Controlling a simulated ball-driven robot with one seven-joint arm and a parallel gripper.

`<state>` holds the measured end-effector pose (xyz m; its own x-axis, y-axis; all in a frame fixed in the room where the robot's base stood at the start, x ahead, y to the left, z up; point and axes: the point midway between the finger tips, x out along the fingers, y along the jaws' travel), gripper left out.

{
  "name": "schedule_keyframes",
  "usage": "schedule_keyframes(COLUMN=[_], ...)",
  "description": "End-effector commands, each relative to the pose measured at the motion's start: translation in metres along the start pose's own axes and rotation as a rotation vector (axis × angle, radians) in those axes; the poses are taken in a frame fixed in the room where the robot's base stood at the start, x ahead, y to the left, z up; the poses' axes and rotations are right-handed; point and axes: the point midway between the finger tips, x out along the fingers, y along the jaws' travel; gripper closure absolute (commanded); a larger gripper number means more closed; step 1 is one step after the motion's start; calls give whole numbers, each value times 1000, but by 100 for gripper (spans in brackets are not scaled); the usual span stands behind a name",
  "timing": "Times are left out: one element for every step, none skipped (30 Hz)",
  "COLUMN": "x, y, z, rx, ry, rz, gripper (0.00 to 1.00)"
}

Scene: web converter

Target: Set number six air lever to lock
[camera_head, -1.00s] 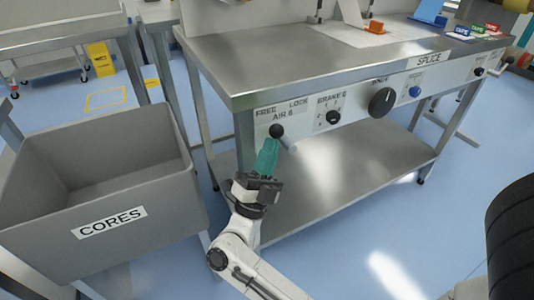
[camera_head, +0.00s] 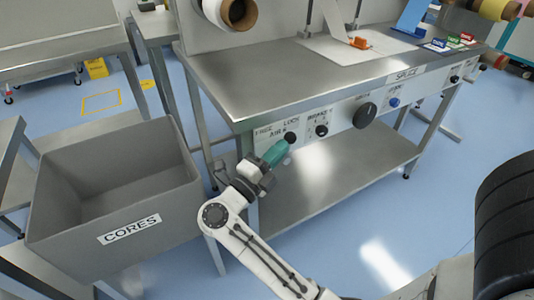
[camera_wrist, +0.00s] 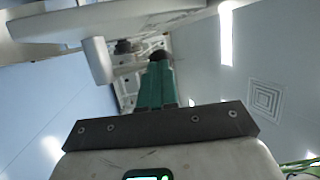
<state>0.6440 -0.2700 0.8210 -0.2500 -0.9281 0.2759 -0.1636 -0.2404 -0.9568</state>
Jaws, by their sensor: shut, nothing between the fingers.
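The AIR 6 lever's black ball knob (camera_head: 290,137) is on the white front panel (camera_head: 340,119) of the steel bench, just below the LOCK label (camera_head: 291,124) and right of the FREE label (camera_head: 264,131). The lever's shaft is hidden behind my gripper. My gripper (camera_head: 284,146) has teal fingers that are shut and empty. Their tips are at the knob's lower left, touching or very close to it. In the wrist view the teal fingers (camera_wrist: 157,80) point at the dark knob (camera_wrist: 160,55), which shows just beyond their tips.
The BRAKE dial (camera_head: 321,130) is just right of the lever, with a large black knob (camera_head: 365,115) and a blue button (camera_head: 394,102) further along. The grey CORES bin (camera_head: 150,234) stands to the left of my arm. The bench's lower shelf (camera_head: 340,165) is bare.

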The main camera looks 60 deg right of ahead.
Motion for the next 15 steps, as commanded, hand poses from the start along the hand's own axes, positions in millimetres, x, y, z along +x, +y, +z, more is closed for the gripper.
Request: schedule_keyframes(x=[6, 8, 10, 11, 13, 15, 16, 18, 19, 20, 21, 22, 23, 24, 25], y=[-10, -10, -10, -10, -10, -9, -9, -8, -7, -6, -6, -5, -4, -4, -4], z=[-2, -3, -3, -4, -5, -5, -6, -6, -7, -7, -7, -8, -8, -8, -9], rx=[16, 25, 37, 44, 52, 62, 71, 78, 84, 80, 79, 79, 79, 79, 79], ry=[2, 2, 2, 2, 2, 3, 3, 3, 3, 1, 1, 1, 1, 1, 1], rz=[44, 70, 104, 129, 154, 186, 210, 232, 254, 249, 247, 246, 246, 246, 245], gripper=[100, 100, 100, 100, 100, 100, 100, 100, 100, 100, 100, 100, 100, 100, 100])
